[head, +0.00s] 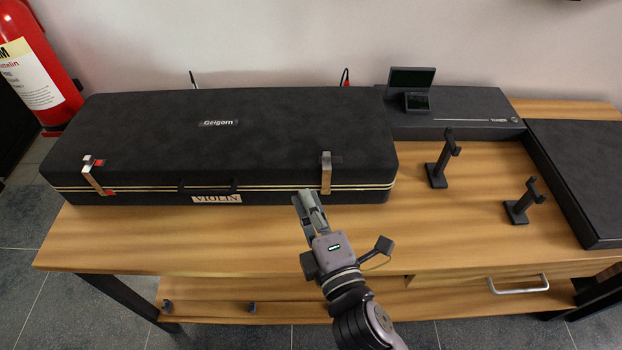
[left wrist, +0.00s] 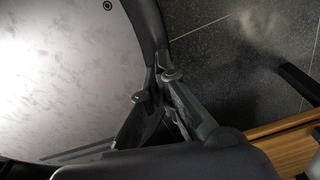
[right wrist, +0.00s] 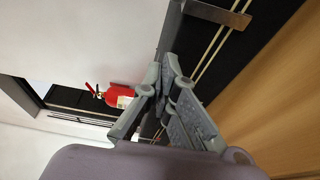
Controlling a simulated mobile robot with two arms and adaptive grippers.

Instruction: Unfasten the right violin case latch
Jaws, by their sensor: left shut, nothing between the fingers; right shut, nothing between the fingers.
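The closed black violin case (head: 250,135) lies on the table. Its right latch (head: 326,172) is a metal strip lying over the lid edge and down the front. The left latch (head: 95,178) is tilted and shows red at its ends. My right gripper (head: 308,198) is shut and empty, in front of the case, just below and left of the right latch. In the right wrist view the shut fingers (right wrist: 168,82) are near the case front, with a metal latch strip (right wrist: 218,13) beyond them. My left gripper (left wrist: 160,85) is shut and empty, outside the head view.
A VIOLIN label (head: 217,198) and a handle sit on the case front, left of my right gripper. Two small black stands (head: 437,172) and flat black boxes (head: 450,112) are on the right of the wooden table (head: 420,235). A fire extinguisher (head: 35,70) stands at the left.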

